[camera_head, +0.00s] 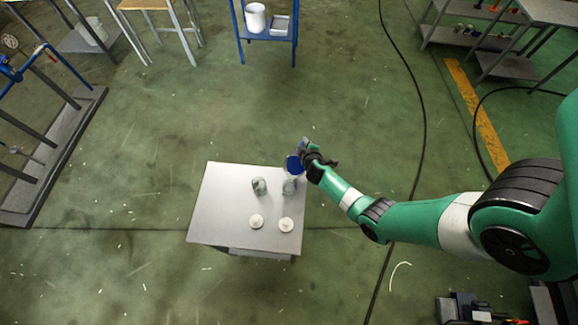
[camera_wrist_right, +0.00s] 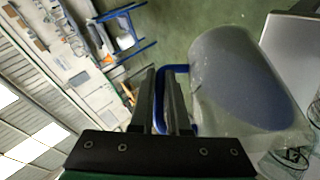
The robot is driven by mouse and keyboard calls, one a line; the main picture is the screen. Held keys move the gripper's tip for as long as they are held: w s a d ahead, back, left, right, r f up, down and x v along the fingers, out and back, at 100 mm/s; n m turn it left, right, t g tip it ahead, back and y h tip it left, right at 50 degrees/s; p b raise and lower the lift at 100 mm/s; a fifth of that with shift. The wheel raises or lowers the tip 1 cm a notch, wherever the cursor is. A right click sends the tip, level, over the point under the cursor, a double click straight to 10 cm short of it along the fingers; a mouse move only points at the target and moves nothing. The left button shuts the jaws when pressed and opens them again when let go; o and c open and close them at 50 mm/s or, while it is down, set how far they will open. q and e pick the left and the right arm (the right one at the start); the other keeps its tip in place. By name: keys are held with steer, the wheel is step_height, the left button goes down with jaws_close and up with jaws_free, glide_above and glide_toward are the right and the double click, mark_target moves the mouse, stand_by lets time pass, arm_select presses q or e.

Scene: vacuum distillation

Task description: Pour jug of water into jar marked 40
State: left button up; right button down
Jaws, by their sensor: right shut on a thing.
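My right gripper (camera_head: 308,152) is shut on the blue handle of a translucent jug (camera_head: 293,165) at the table's far right corner. In the right wrist view, the jug (camera_wrist_right: 235,85) fills the right side, and its blue handle is between the fingers (camera_wrist_right: 165,88). It appears tilted; its water level is unclear. One glass jar (camera_head: 289,187) stands just below the jug in the head view. Another glass jar (camera_head: 259,186) stands to its left. I cannot read the mark on either jar. Whether water is flowing cannot be told. My left gripper is out of view.
Two round white lids (camera_head: 256,221) (camera_head: 286,224) lie at the near side of the small grey table (camera_head: 220,205). The table's left part is bare. A black cable (camera_head: 424,120) runs over the green floor to the right. A blue stand (camera_head: 268,36) is farther back.

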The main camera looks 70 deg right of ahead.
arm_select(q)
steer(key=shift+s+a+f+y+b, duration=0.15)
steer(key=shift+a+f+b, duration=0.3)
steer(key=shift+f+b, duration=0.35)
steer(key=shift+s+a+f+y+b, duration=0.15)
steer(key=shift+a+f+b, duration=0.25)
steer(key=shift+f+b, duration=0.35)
arm_select(e)
steer(key=shift+a+r+n+t+h, duration=0.15)
steer(key=shift+a+r+h, duration=0.25)
steer(key=shift+r, duration=0.2)
steer(key=shift+a+r+n+t+h, duration=0.1)
steer(key=shift+a+r+h, duration=0.15)
steer(key=shift+r+h, duration=0.25)
steer(key=shift+a+r+n+t+h, duration=0.15)
steer(key=shift+a+r+h, duration=0.25)
steer(key=shift+r, duration=0.25)
stand_by(2.6)
